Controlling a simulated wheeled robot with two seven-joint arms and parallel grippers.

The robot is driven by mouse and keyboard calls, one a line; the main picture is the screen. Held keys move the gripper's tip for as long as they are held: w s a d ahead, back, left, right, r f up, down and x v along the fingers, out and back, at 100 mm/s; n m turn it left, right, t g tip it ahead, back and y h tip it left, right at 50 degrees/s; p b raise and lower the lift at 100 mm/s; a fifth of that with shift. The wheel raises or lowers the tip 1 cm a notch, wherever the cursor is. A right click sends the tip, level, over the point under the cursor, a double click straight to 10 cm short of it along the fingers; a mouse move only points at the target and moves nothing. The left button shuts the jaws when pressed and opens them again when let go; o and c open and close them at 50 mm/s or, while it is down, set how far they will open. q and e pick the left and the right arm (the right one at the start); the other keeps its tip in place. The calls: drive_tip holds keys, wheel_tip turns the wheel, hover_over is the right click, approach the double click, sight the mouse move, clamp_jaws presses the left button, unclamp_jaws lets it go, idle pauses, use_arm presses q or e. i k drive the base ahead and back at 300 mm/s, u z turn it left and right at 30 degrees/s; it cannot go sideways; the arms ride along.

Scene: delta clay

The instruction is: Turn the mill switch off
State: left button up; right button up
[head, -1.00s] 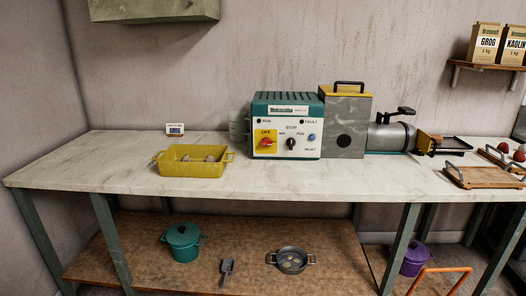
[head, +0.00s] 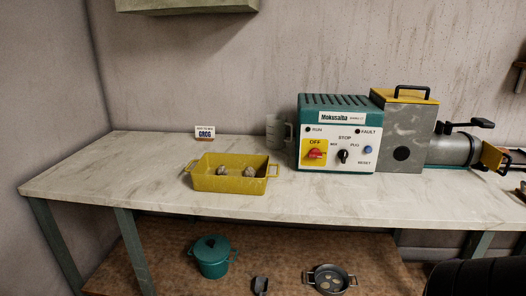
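The mill (head: 398,130) stands on the bench with a teal control box (head: 346,104) at its left. On the box's white front, a red rotary switch (head: 314,154) sits on a yellow plate with OFF printed above it. Its handle looks roughly horizontal. Right of it is a black selector knob (head: 344,156) among the words MIX, STOP and PUG; its pointer is too small to read surely. A blue button (head: 367,150) is by RESET. Lamps marked RUN and FAULT look dark. Neither of my grippers shows.
A yellow tray (head: 231,184) with grey lumps sits left of the box. A GROG card (head: 205,133) and a clear jug (head: 275,130) stand behind. The bench front (head: 330,200) before the box is clear. A teal pot (head: 211,257) and a pan (head: 328,278) are on the shelf below.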

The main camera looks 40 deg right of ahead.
sight(314, 153)
drive_tip(key=z, duration=0.35)
drive_tip(key=i, duration=0.95)
drive_tip(key=z, duration=0.9)
